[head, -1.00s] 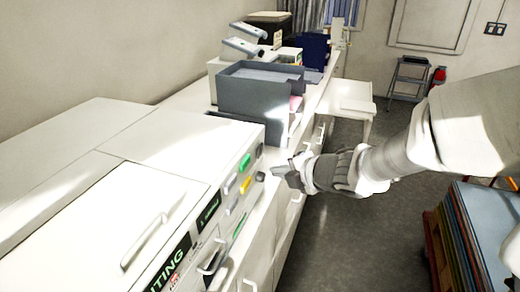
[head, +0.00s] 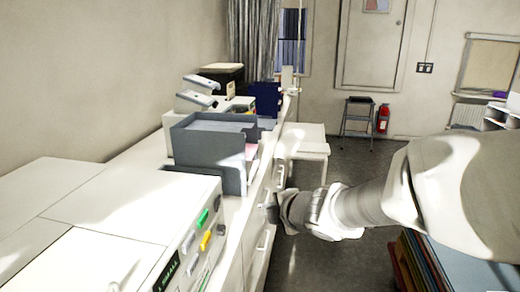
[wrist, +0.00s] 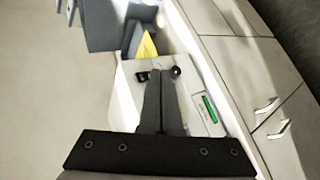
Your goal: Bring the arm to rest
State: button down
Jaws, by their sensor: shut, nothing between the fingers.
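My gripper (head: 272,211) is at the end of my arm, which reaches in from the right in the head view. It hangs beside the front of the white cabinets. In the wrist view the two dark fingers of my gripper (wrist: 164,100) lie together with nothing between them. Behind them in that view is the white machine's panel (wrist: 205,112) with a green button and a black knob. I cannot tell the exact gap between the fingertips and the panel.
The white machine (head: 130,205) with coloured buttons stands at the left. A grey tray unit (head: 208,150) sits on the counter behind it. Stacked coloured boards (head: 425,262) are at the lower right. A step stool (head: 357,116) and a fire extinguisher (head: 383,117) stand on the far floor.

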jog(key=s+d+r+m+h, duration=0.2)
jog(key=s+d+m+h, duration=0.15)
jog(key=d+m, duration=0.35)
jog(key=s+d+r+m+h, duration=0.3)
jog(key=s+d+m, duration=0.2)
jog(key=d+m, duration=0.25)
jog(key=s+f+m+g+y, duration=0.1)
jog(key=s+f+m+g, duration=0.2)
jog(key=s+m, duration=0.6)
jog(key=s+g, duration=0.1)
jog(key=s, duration=0.5)
jog(key=shift+s+d, duration=0.25)
jog(key=shift+s, duration=0.1)
jog(key=shift+a, duration=0.25)
